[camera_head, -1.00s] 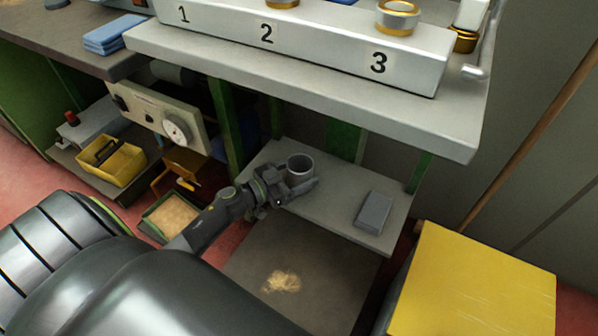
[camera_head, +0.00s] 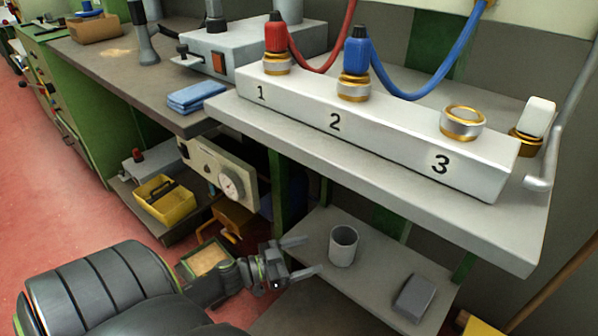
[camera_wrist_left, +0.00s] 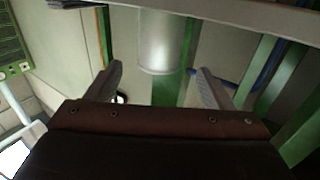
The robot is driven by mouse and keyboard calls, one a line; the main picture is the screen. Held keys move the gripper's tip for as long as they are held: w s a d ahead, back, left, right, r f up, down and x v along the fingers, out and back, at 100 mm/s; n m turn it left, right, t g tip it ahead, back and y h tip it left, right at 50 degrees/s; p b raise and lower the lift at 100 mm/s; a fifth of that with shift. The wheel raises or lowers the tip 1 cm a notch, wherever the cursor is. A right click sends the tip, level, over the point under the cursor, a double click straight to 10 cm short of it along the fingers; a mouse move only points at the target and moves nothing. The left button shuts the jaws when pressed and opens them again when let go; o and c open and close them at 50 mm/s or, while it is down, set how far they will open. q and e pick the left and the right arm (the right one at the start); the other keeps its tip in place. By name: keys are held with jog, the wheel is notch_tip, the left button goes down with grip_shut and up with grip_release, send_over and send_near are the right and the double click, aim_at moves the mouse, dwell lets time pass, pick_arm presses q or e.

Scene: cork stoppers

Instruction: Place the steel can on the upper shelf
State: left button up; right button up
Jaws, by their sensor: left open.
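The steel can (camera_head: 343,247) is a grey open-topped cylinder standing upright on the upper shelf (camera_head: 372,285) under the workbench. My left gripper (camera_head: 306,256) is open just to the left of the can, its fingers pointing toward it and apart from it. In the left wrist view the can (camera_wrist_left: 162,42) shows ahead, between and beyond the two spread fingertips (camera_wrist_left: 160,78). My right gripper is not in view.
A grey block (camera_head: 414,297) lies on the same shelf to the right. The bench top (camera_head: 480,225) overhangs the shelf, carrying a white block numbered 1 to 3 (camera_head: 385,138). A yellow bin (camera_head: 165,200) sits at left.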

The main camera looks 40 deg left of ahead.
pick_arm(q)
jog(key=s+d+r+n+t+y, duration=0.1)
jog(key=s+d+r+t+y, duration=0.1)
jog(key=r, duration=0.6)
jog(key=s+d+r+n+t+y, duration=0.2)
jog(key=d+r+y, duration=0.1)
jog(key=r, duration=0.6)
jog(key=s+d+r+n+t+y, duration=0.1)
jog(key=s+d+r+t+y, duration=0.2)
jog(key=r, duration=0.6)
jog(key=shift+n+y, duration=0.4)
jog(key=shift+y, duration=0.3)
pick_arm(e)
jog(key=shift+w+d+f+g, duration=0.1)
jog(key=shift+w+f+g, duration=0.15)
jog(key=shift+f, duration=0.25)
